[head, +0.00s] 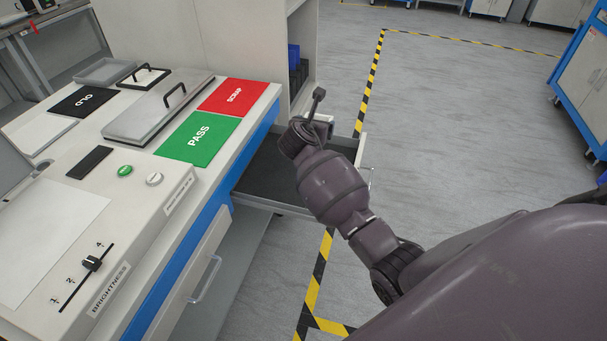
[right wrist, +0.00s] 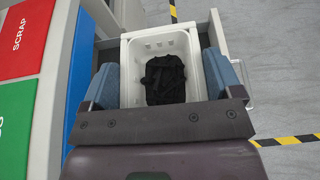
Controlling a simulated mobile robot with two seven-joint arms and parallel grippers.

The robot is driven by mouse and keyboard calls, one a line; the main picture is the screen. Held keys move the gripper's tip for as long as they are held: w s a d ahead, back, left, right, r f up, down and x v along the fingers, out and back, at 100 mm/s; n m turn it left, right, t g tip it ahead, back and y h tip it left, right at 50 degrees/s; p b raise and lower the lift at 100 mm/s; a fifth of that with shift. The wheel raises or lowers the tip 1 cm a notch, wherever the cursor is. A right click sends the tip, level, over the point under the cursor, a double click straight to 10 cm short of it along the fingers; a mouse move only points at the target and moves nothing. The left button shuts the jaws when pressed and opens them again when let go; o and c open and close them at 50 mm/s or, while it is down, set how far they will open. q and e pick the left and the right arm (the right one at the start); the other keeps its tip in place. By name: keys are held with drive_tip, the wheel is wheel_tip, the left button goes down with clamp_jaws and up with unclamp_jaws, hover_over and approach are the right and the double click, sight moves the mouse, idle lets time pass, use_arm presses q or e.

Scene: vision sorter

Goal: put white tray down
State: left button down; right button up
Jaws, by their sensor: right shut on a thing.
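The white tray (right wrist: 127,62) shows in the right wrist view with a black object (right wrist: 165,78) lying in it. My right gripper (right wrist: 160,80) has its blue-grey fingers on both sides of the tray and is shut on it. In the head view my right gripper (head: 312,126) is over the far part of an open drawer (head: 268,172) with a dark floor. I cannot tell whether the tray touches the drawer floor. My left gripper is not in view.
A tall cabinet (head: 302,50) stands behind the drawer. The floor to the right is open.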

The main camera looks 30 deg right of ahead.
wheel_tip(320, 180, down, 13)
drive_tip(key=b, duration=0.4)
drive_tip(key=shift+f, duration=0.2)
wheel_tip(320, 180, down, 6)
drive_tip(key=b, duration=0.2)
drive_tip(key=shift+s+r+b, duration=0.1)
drive_tip(key=shift+r+b, duration=0.1)
drive_tip(key=shift+b, duration=0.15)
drive_tip(key=shift+f, duration=0.15)
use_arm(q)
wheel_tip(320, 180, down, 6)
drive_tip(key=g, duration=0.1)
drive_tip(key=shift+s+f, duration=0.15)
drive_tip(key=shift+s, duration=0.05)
use_arm(e)
drive_tip(key=shift+r, duration=0.25)
drive_tip(key=shift+f, duration=0.1)
drive_tip(key=shift+f, duration=0.1)
drive_tip(key=o, duration=0.8)
drive_tip(key=shift+c, duration=0.2)
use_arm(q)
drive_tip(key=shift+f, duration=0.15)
